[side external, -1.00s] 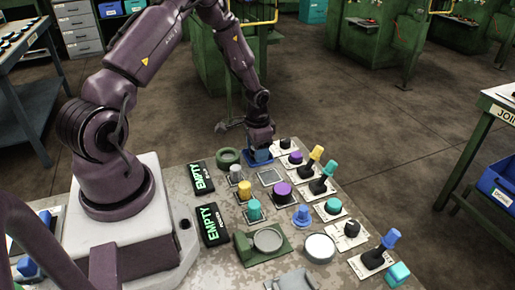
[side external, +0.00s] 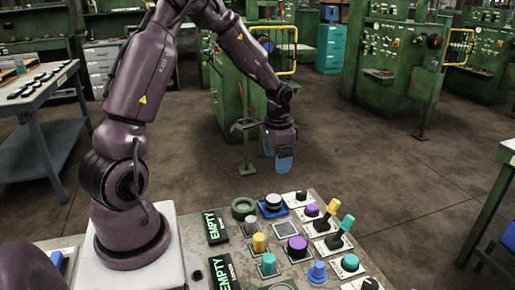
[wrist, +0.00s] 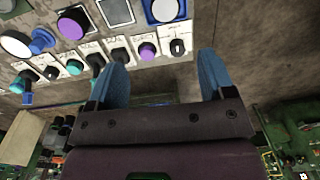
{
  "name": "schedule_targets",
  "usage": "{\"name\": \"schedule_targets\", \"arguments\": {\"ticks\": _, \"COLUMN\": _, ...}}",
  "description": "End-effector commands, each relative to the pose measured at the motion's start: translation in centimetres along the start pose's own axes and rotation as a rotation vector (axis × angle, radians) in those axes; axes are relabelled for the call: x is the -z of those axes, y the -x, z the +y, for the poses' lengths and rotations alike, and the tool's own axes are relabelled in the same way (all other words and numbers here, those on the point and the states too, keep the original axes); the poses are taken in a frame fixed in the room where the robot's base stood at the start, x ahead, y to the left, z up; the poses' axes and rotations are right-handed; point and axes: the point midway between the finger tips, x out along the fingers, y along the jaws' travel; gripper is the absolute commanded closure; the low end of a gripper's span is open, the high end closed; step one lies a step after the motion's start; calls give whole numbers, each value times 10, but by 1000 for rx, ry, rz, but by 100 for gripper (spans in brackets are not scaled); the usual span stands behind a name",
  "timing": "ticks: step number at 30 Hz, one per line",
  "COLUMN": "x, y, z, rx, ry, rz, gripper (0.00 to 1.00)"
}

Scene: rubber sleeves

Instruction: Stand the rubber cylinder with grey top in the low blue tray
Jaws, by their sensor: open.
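The rubber cylinder with grey top (side external: 273,200) is dark-sided and stands upright in the low blue tray (side external: 264,212) at the back of the table. In the wrist view its round grey top (wrist: 166,9) shows at the upper edge, inside the blue tray rim (wrist: 148,16). My gripper (side external: 284,166) hangs above and beyond the tray, clear of both. Its blue fingers are spread with nothing between them, as the wrist view of my gripper (wrist: 162,54) shows.
A green ring (side external: 244,208) stands left of the tray. Dials, knobs and levers on white plates, such as the yellow-topped lever (side external: 331,213), stand close on the right. A pale square pad (side external: 285,228) lies in front. The air around my gripper is free.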

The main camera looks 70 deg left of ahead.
Motion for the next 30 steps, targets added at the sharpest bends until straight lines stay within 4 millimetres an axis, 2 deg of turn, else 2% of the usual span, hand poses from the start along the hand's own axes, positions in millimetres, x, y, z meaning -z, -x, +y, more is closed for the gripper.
{"name": "schedule_targets", "arguments": {"ticks": 1, "x": 1, "y": 22, "z": 11, "rx": 27, "ry": -11, "rz": 22, "gripper": 24}}
{"name": "schedule_targets", "arguments": {"ticks": 6, "x": -13, "y": 93, "z": 56, "rx": 97, "ry": -14, "rz": 107, "gripper": 24}}
{"name": "schedule_targets", "arguments": {"ticks": 12, "x": -53, "y": 157, "z": 111, "rx": 114, "ry": -1, "rz": 242, "gripper": 24}}
{"name": "schedule_targets", "arguments": {"ticks": 15, "x": -79, "y": 178, "z": 135, "rx": 92, "ry": 5, "rz": 316, "gripper": 24}}
{"name": "schedule_targets", "arguments": {"ticks": 18, "x": -103, "y": 191, "z": 153, "rx": 55, "ry": 9, "rz": 381, "gripper": 24}}
{"name": "schedule_targets", "arguments": {"ticks": 22, "x": -127, "y": 198, "z": 169, "rx": 4, "ry": 12, "rz": 440, "gripper": 24}}
{"name": "schedule_targets", "arguments": {"ticks": 25, "x": -138, "y": 200, "z": 175, "rx": -22, "ry": 13, "rz": 464, "gripper": 24}}
{"name": "schedule_targets", "arguments": {"ticks": 30, "x": -142, "y": 200, "z": 177, "rx": -36, "ry": 14, "rz": 473, "gripper": 24}}
